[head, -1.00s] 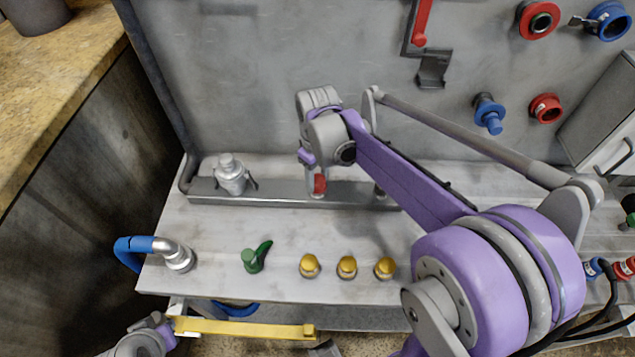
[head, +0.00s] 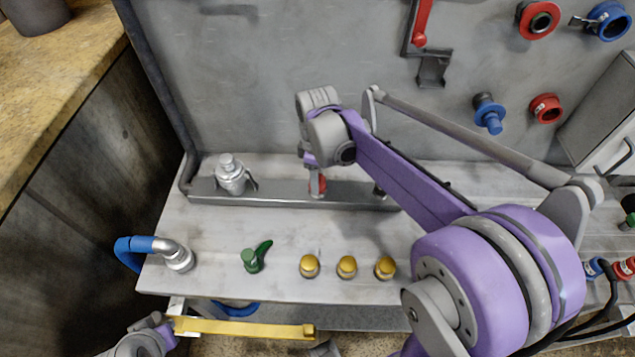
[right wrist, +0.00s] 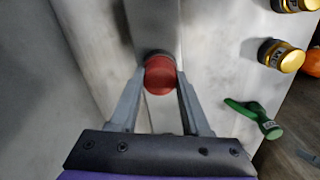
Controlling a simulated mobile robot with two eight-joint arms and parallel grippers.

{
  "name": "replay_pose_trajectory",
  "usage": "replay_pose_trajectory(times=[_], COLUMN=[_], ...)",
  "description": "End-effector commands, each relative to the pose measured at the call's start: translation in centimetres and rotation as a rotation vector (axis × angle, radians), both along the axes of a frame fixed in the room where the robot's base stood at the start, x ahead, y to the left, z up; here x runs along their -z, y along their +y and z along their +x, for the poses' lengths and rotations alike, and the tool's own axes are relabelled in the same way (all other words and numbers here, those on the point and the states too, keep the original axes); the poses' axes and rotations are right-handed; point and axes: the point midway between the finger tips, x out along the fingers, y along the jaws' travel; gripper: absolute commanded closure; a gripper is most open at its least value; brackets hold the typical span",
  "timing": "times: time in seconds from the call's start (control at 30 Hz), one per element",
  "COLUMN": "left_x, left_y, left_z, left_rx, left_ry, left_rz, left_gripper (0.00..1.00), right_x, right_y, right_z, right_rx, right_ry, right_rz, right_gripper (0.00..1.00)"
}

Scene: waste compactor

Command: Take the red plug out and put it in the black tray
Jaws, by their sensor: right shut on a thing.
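The red plug (head: 323,184) is upright at the long grey metal channel on the bench. In the right wrist view the round red plug (right wrist: 160,75) sits between the two fingertips, with its base against the metal. My right gripper (head: 316,186) reaches down from above and is shut on the plug. Its fingers (right wrist: 161,82) touch both sides of it. A finger partly hides the plug in the head view. My left gripper (head: 168,331) is low at the left, by the end of a yellow bar; its fingers do not show clearly. I cannot make out a black tray.
A silver canister (head: 230,176) stands left of the plug on the channel (head: 270,193). A green lever (head: 255,258), several yellow knobs (head: 347,267) and a blue-handled pipe (head: 150,247) line the bench front. The yellow bar (head: 245,329) runs along the front edge.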

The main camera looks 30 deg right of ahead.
Motion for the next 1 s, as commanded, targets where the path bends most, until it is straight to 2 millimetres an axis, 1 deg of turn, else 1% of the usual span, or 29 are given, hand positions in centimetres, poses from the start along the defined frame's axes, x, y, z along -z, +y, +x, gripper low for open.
replay_pose_trajectory(times=[0.1,0.17,0.4,0.5,0.77,0.8,0.93,0.97,1.0], left_x=[0.0,0.0,-0.04,-0.04,-0.04,-0.04,-0.04,-0.04,-0.04], left_y=[0.0,0.0,0.0,0.0,0.0,0.0,0.0,0.0,0.0], left_z=[0.0,0.0,0.0,0.01,0.01,0.01,0.01,0.01,0.01], left_rx=[0.0,0.0,0.0,0.0,0.0,0.0,0.0,0.0,0.0], left_ry=[0.0,0.0,0.0,0.0,0.0,0.0,0.0,0.0,0.0], left_rz=[0.0,0.0,0.0,0.0,0.0,0.0,0.0,0.0,0.0], left_gripper=[1.0,1.0,1.0,1.0,1.0,1.0,1.0,1.0,1.0], right_x=[0.0,0.0,-0.02,-0.02,-0.02,-0.02,-0.02,-0.02,-0.02], right_y=[0.02,0.02,0.01,0.01,0.01,0.01,0.02,0.01,0.01], right_z=[-0.02,-0.02,-0.03,-0.03,-0.03,-0.03,-0.02,-0.01,-0.02], right_rx=[-0.007,-0.043,-0.356,-0.431,-0.449,-0.449,-0.448,-0.448,-0.448], right_ry=[0.001,0.001,0.001,0.001,0.001,0.001,0.0,0.0,0.0], right_rz=[0.001,0.001,0.001,0.001,0.001,0.001,0.0,0.0,0.0], right_gripper=[1.0,1.0,1.0,1.0,1.0,0.46,0.23,0.18,0.18])
